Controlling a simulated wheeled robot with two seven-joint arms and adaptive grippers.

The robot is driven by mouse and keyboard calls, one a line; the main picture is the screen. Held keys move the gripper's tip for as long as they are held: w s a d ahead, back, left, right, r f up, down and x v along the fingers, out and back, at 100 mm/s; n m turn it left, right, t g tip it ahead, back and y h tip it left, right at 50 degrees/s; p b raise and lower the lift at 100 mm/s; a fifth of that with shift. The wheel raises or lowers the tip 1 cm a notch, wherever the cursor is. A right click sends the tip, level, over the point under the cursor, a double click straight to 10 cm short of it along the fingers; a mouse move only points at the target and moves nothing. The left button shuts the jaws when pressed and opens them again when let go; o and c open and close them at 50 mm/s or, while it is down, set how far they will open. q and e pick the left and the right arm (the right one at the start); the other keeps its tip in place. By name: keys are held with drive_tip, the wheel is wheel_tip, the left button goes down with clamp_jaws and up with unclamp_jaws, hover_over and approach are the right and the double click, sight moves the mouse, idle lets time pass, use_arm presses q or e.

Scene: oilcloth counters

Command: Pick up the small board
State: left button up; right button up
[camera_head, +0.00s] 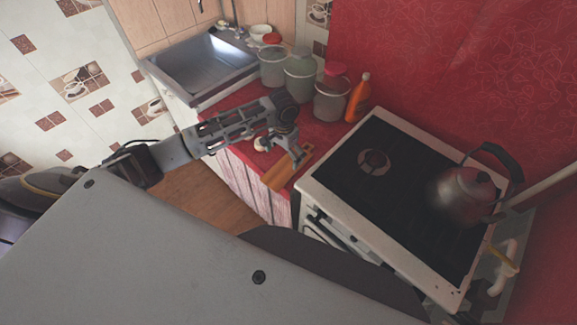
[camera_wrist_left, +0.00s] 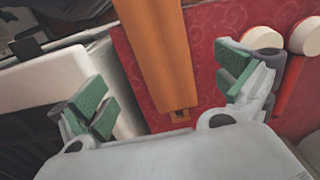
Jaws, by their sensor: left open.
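The small board (camera_head: 279,176) is an orange-brown wooden piece on the red counter, close to the stove's left side. In the left wrist view the board (camera_wrist_left: 158,50) runs from the top edge down to an end with a small square hole, between the fingers. My left gripper (camera_head: 293,148) is over the board's far end in the head view. In the left wrist view the left gripper (camera_wrist_left: 168,100) has its green-padded fingers wide apart, with the board's end between them and apart from both. The gripper's body hides what lies below that end. My right gripper is not in view.
The stove (camera_head: 345,180) with a kettle (camera_head: 466,192) stands right of the board. Several jars (camera_head: 299,78) and an orange bottle (camera_head: 358,97) stand behind it. A sink (camera_head: 205,62) is at the back left. The red counter (camera_head: 240,97) is narrow at the front.

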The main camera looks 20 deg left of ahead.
sight(284, 169)
use_arm(q)
drive_tip(key=shift+f, duration=1.3)
drive_tip(key=shift+a+f, duration=0.15)
drive_tip(key=shift+f, duration=2.45)
drive_tip(key=c, duration=1.2)
drive_tip(key=shift+r, duration=0.2)
